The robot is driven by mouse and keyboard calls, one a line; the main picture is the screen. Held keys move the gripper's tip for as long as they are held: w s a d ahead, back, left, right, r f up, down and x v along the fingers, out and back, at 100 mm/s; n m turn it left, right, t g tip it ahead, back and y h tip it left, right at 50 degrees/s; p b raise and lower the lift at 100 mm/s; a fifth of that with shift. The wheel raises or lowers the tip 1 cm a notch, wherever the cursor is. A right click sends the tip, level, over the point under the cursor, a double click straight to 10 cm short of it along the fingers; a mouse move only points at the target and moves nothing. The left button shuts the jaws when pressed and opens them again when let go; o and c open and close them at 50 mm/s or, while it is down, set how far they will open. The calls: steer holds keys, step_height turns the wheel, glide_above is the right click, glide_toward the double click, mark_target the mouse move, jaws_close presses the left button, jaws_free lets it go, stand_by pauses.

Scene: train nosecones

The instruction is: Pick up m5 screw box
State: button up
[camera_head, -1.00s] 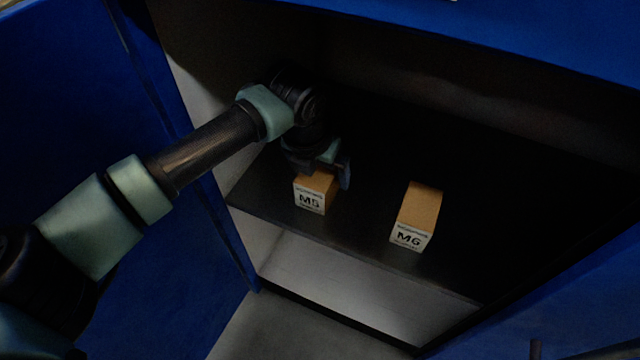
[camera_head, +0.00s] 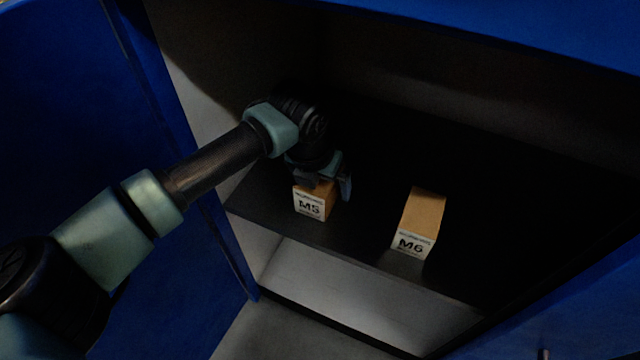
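The M5 screw box (camera_head: 310,205) is a small cardboard box with a white front label reading M5. It stands on the dark shelf (camera_head: 350,231) inside the blue cabinet, left of the middle. My gripper (camera_head: 323,184) is right above and behind it, pointing down. One finger shows along the box's right side. The other finger is hidden, so I cannot tell whether the fingers touch the box or how far they are apart. The gripper and wrist cover the rear of the box's top.
A second cardboard box (camera_head: 420,222), labelled M6, stands to the right on the same shelf, with a clear gap between them. The cabinet's blue left door or side (camera_head: 60,100) is close to my arm. A blue edge (camera_head: 480,22) runs above the opening.

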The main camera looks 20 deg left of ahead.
steer(key=shift+c, duration=0.2)
jaws_close()
stand_by(0.3)
steer(key=shift+r, duration=0.15)
